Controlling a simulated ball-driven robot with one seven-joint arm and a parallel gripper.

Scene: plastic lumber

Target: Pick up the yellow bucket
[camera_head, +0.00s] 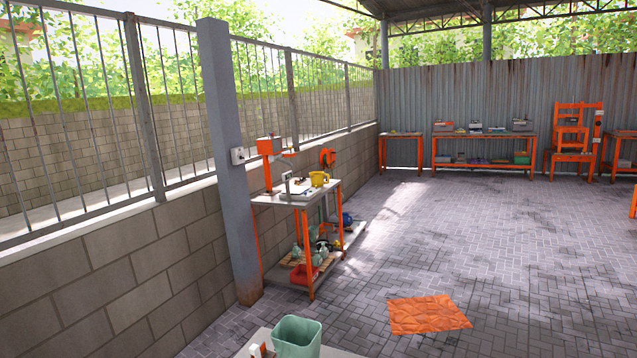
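The yellow bucket (319,179) is small in the camera_head view. It appears to be a yellow pail-like container on top of a grey-topped sink table (322,193) with orange legs, against the block wall left of centre. It sits near the table's far right part, behind a tap. My gripper does not show in this view, so its distance from the bucket and its opening cannot be seen.
A green bin (297,339) stands on a grey surface at the bottom edge. A crumpled orange sheet (428,315) lies on the paved floor. The table's low shelf holds bottles and a red basin (304,274). Orange workbenches (483,136) line the back. The floor right of centre is clear.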

